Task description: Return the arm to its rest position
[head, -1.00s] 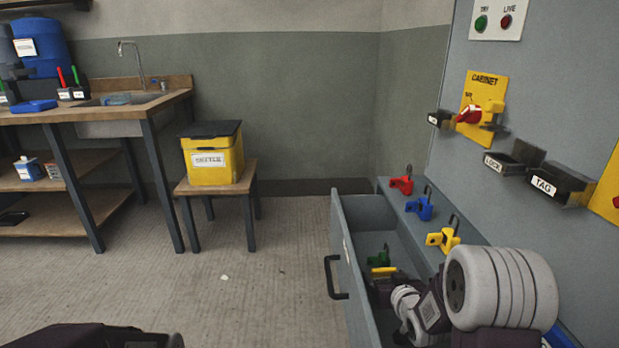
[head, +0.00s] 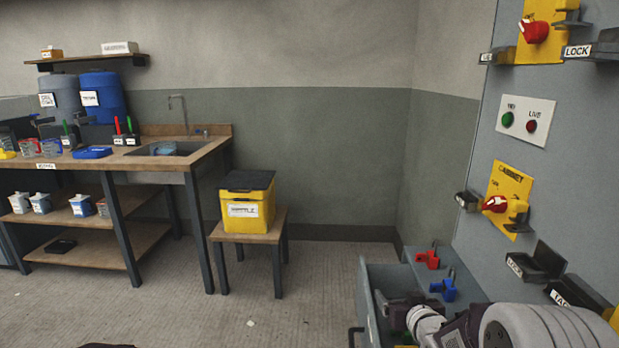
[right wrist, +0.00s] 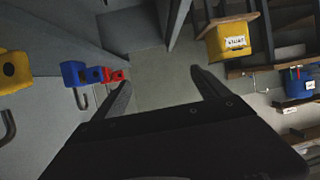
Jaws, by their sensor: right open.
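My right arm comes in at the lower right of the head view. Its dark gripper (head: 390,306) is over the open grey drawer (head: 368,290), close to the padlock ledge. In the right wrist view the two dark fingers (right wrist: 163,88) stand wide apart with nothing between them. Beyond them is grey floor. My left gripper is not in view; only a dark sliver shows at the bottom edge of the head view.
A red padlock (head: 427,259) and a blue padlock (head: 444,288) are on the ledge; a yellow padlock (right wrist: 14,70) shows in the wrist view. The grey cabinet panel (head: 470,230) rises at right. A yellow box (head: 247,212) stands on a stool. Floor between is mostly clear.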

